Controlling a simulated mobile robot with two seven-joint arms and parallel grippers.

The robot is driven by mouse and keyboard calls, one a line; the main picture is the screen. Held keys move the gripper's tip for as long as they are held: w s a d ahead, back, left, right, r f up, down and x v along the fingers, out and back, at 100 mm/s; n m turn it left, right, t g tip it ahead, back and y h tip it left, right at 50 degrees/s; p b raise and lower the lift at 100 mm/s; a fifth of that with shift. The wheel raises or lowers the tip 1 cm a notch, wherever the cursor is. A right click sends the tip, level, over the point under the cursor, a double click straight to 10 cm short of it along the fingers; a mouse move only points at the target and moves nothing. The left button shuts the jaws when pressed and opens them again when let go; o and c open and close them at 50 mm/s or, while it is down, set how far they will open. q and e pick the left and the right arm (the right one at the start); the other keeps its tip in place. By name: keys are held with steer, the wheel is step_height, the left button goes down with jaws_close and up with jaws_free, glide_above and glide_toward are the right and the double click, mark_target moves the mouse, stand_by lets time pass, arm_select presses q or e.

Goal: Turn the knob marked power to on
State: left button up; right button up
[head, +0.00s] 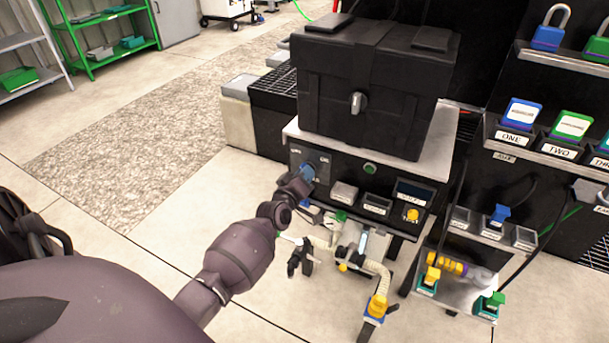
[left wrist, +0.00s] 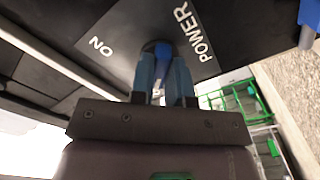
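The power knob (left wrist: 162,50) is blue and sits on a dark panel, with the word POWER to its right and ON to its left in the left wrist view. In the head view the blue knob (head: 308,171) is at the upper left of the black panel front, partly hidden by my gripper. My left gripper (head: 303,178) reaches it from the lower left. In the left wrist view my left gripper's two fingers (left wrist: 163,75) stand on either side of the knob and appear closed on it. Which way the knob points is hard to tell. My right gripper is not in view.
A black case (head: 330,85) stands on the bench above the panel. A green button (head: 370,169) and small labelled bins (head: 375,204) are right of the knob. Lower down, a fixture with a hose (head: 376,262) stands near my forearm. The floor to the left is clear.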

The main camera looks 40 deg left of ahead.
arm_select(q)
jaws_close()
steer(key=shift+r+m, duration=0.1)
steer(key=shift+m, duration=0.2)
steer(key=shift+s+a+m+p, duration=0.1)
steer(key=shift+m+p, duration=1.6)
steer(key=shift+m, duration=7.2)
steer(key=o, duration=0.7)
jaws_free()
steer(key=shift+c, duration=0.2)
